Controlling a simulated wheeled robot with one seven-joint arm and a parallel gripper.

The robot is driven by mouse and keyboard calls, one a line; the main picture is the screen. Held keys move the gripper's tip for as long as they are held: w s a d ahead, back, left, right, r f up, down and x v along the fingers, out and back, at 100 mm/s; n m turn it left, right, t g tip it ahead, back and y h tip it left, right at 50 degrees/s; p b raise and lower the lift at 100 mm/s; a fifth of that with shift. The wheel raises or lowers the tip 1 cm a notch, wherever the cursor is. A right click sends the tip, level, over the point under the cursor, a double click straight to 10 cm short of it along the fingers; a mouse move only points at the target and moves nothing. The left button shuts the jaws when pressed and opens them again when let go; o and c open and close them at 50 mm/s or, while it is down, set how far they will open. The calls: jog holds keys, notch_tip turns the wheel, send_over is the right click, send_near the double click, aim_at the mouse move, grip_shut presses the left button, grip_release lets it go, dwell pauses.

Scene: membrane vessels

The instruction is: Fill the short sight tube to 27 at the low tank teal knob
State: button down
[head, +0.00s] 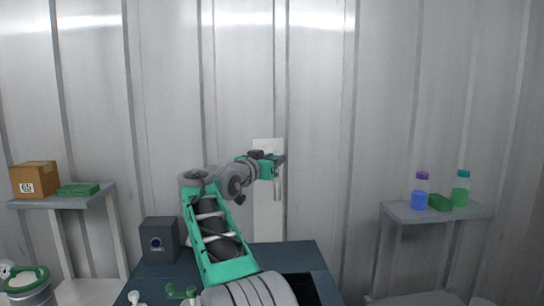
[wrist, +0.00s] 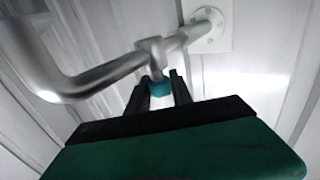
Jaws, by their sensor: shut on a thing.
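In the wrist view the teal knob (wrist: 160,88) sits under a small valve body on a metal pipe (wrist: 105,72). My gripper (wrist: 159,82) has one dark finger on each side of the knob and is shut on it. In the head view my gripper (head: 279,160) is up against a pale wall plate (head: 268,145), with the knob hidden there. I cannot make out the short sight tube or its marks in either view.
A left shelf (head: 105,192) holds a cardboard box (head: 34,180) and a green block (head: 78,190). A bin (head: 30,290) stands lower left.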

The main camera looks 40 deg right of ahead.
jog(key=shift+r, duration=0.3)
jog(key=c, duration=1.5)
grip_release()
jog(key=shift+c, duration=0.2)
jog(key=o, duration=0.4)
jog(key=shift+w+f, duration=0.1)
jog(key=shift+f, duration=0.05)
jog(key=b+v, duration=0.2)
jog(key=v, duration=0.6)
jog(key=shift+d, duration=0.1)
